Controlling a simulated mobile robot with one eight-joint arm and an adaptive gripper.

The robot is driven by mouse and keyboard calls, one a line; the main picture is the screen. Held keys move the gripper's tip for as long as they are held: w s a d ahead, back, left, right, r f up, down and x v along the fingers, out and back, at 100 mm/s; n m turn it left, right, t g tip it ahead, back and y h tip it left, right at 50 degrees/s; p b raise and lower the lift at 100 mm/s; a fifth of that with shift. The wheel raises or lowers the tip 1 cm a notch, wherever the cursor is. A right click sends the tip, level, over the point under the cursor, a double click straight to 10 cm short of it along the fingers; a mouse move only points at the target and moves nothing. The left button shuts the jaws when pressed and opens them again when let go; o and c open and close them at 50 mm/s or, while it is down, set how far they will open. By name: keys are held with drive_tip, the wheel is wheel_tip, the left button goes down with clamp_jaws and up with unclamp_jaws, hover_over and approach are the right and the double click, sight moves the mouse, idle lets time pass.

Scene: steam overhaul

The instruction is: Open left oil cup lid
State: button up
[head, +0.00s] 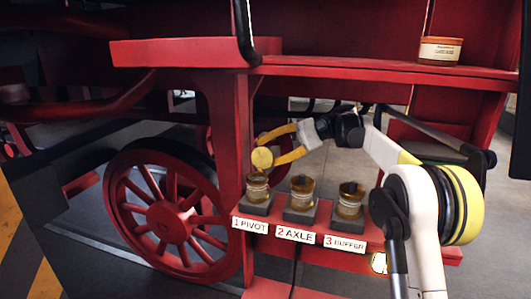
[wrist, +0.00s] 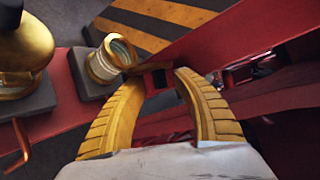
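Three small oil cups stand in a row on a red ledge. The left oil cup (head: 257,188), behind the label "1 PIVOT", also shows in the wrist view (wrist: 101,68) with its round mouth seemingly uncovered. A round gold disc (head: 262,158), apparently its lid, stands raised above the cup. My gripper (head: 260,147) is beside this disc, with its yellow fingers above and behind it. In the wrist view the curved fingers (wrist: 164,78) are apart, with a gap between the tips. Whether a finger touches the disc is unclear.
The middle cup (head: 302,187) and right cup (head: 350,196) stand close by. The middle one shows as a brass dome (wrist: 22,60) in the wrist view. A red post (head: 240,130) rises just left of the cups. A tin (head: 440,50) sits on the upper shelf.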

wheel_tip(320, 180, up, 10)
drive_tip(key=shift+r, duration=0.1)
idle(0.6)
